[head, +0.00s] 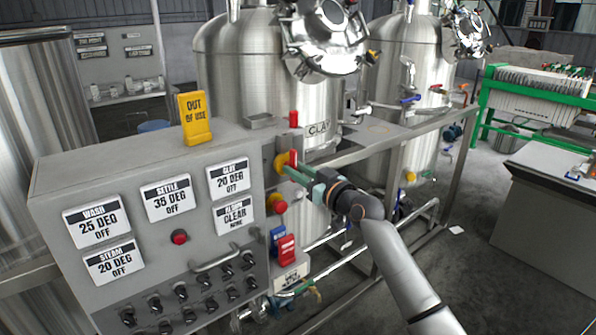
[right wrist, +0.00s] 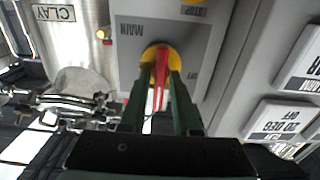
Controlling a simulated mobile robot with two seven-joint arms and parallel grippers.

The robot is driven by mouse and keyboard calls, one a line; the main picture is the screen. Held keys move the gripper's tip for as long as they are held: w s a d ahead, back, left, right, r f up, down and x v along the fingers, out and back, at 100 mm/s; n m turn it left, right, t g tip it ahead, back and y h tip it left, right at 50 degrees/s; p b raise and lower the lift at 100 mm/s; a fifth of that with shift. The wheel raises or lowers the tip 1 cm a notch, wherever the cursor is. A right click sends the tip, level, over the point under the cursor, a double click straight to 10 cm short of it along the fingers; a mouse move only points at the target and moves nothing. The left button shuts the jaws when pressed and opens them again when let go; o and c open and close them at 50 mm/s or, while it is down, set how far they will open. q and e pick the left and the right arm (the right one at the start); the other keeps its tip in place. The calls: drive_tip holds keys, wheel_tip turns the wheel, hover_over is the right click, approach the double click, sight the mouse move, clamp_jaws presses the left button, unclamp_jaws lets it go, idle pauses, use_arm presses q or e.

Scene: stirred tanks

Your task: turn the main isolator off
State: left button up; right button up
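The main isolator (head: 281,164) is a yellow round base with a red handle on the right end face of the grey control cabinet. In the upside-down right wrist view, the yellow base (right wrist: 150,52) sits on a grey plate lettered MAIN, and its red handle (right wrist: 161,78) stands along the picture's vertical. My right gripper (head: 294,174) is at the isolator. Its green fingers (right wrist: 160,88) lie on either side of the red handle, with a narrow gap showing; contact at the tips is unclear. My left gripper is not in view.
Below the isolator are a red stop button (head: 279,206) on yellow and a red switch (head: 287,250). A yellow OUT OF USE sign (head: 195,118) stands on the cabinet (head: 110,165). Steel tanks (head: 240,75) stand behind, and a pipe frame (head: 385,150) runs right of the cabinet.

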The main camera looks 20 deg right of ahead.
clamp_jaws()
drive_tip(key=shift+f, duration=0.1)
drive_tip(key=shift+a+f+n+p, duration=0.1)
drive_tip(key=shift+n+p, duration=0.55)
drive_tip(key=shift+n, duration=8.25)
